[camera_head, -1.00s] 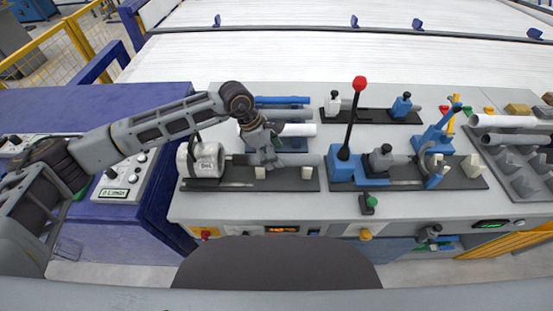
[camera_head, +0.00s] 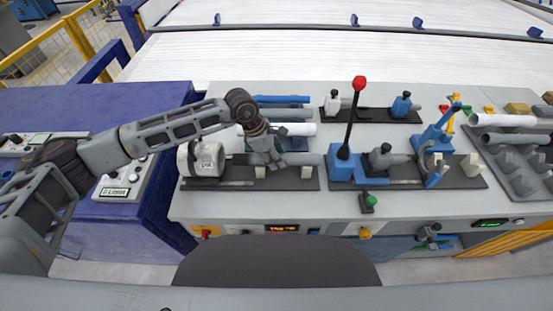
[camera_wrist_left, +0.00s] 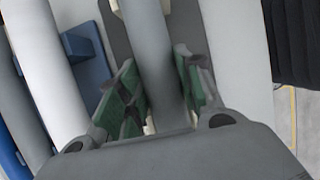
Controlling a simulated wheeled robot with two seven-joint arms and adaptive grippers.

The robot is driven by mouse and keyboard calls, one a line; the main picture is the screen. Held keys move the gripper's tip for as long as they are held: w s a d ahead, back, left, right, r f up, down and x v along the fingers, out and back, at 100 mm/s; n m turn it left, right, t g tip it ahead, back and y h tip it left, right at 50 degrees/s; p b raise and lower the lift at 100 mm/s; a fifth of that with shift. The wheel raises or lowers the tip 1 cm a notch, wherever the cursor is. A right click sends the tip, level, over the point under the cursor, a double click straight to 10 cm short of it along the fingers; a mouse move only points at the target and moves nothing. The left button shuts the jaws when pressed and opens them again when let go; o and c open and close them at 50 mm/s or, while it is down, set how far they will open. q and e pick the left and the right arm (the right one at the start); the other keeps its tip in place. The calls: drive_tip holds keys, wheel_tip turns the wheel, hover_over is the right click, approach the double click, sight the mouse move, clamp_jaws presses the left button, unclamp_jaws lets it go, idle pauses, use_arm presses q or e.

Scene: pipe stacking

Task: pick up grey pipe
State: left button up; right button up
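A grey pipe (camera_head: 303,159) lies at the left fixture (camera_head: 235,184), which has a dark base and pale upright blocks. My left gripper (camera_head: 268,160) is over the left part of this pipe and hides some of it. In the left wrist view, a grey pipe (camera_wrist_left: 152,50) runs between the green-padded fingers of my left gripper (camera_wrist_left: 160,90). The fingers are apart, one on each side of the pipe, with a gap on the left; I cannot tell whether the right finger touches it. My right gripper is not in view.
Behind the fixture lie a white pipe (camera_head: 300,130), grey pipes (camera_head: 290,114) and a blue pipe (camera_head: 282,99). A red-knobbed lever (camera_head: 350,120) stands to the right on a blue fixture. A grey rack (camera_head: 520,190) with pipes is at the far right.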

use_arm(q)
drive_tip(key=c, duration=0.4)
drive_tip(key=shift+r, duration=0.2)
drive_tip(key=shift+c, duration=0.2)
drive_tip(key=shift+r+b, duration=0.5)
drive_tip(key=shift+r, duration=4.35)
